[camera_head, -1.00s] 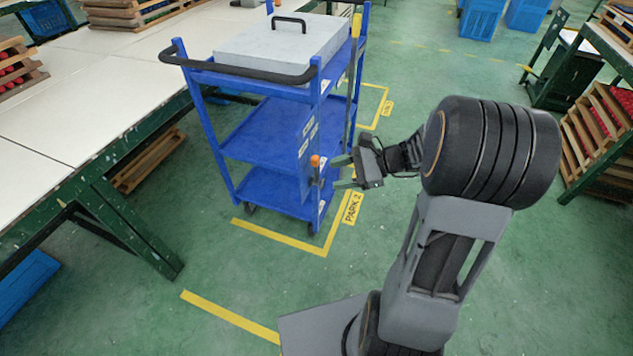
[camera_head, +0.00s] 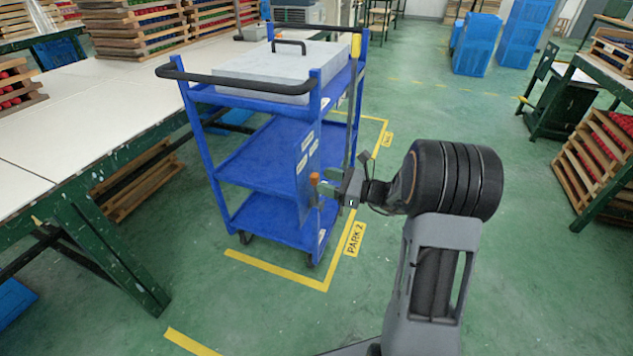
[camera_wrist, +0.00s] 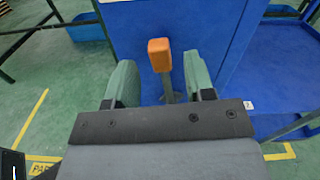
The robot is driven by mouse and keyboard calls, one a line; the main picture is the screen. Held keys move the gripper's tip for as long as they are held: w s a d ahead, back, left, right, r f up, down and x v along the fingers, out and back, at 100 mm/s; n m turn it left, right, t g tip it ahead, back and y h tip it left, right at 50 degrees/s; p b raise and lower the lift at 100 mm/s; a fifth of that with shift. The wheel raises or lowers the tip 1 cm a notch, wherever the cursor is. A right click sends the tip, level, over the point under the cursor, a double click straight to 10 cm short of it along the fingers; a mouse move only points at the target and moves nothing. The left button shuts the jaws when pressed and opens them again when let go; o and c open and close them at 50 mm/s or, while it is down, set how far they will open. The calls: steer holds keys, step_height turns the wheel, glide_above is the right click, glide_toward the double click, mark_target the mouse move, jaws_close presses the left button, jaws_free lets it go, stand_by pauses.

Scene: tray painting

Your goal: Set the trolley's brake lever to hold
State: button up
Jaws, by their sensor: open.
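The blue trolley (camera_head: 262,150) stands upright with a grey lidded box (camera_head: 275,68) on its top shelf. Its brake lever, with an orange knob (camera_head: 314,178), is on the side panel facing my arm; in the wrist view the orange knob (camera_wrist: 160,54) tops a grey stem. My gripper (camera_head: 330,188) is at the lever. In the wrist view my gripper (camera_wrist: 157,84) is open, its two green fingers on either side of the lever with gaps to it. The lever's lower end is hidden behind the gripper body.
Yellow floor lines and a PARK 2 label (camera_head: 355,238) mark the trolley's bay. A long white-topped bench (camera_head: 90,130) stands close on the left. A rack of wooden trays (camera_head: 604,140) is at the right. The green floor between is clear.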

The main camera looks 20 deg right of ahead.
mark_target(318, 179)
steer(key=shift+b+x, duration=0.3)
steer(key=shift+x, duration=1.5)
steer(key=shift+c, duration=0.5)
jaws_close()
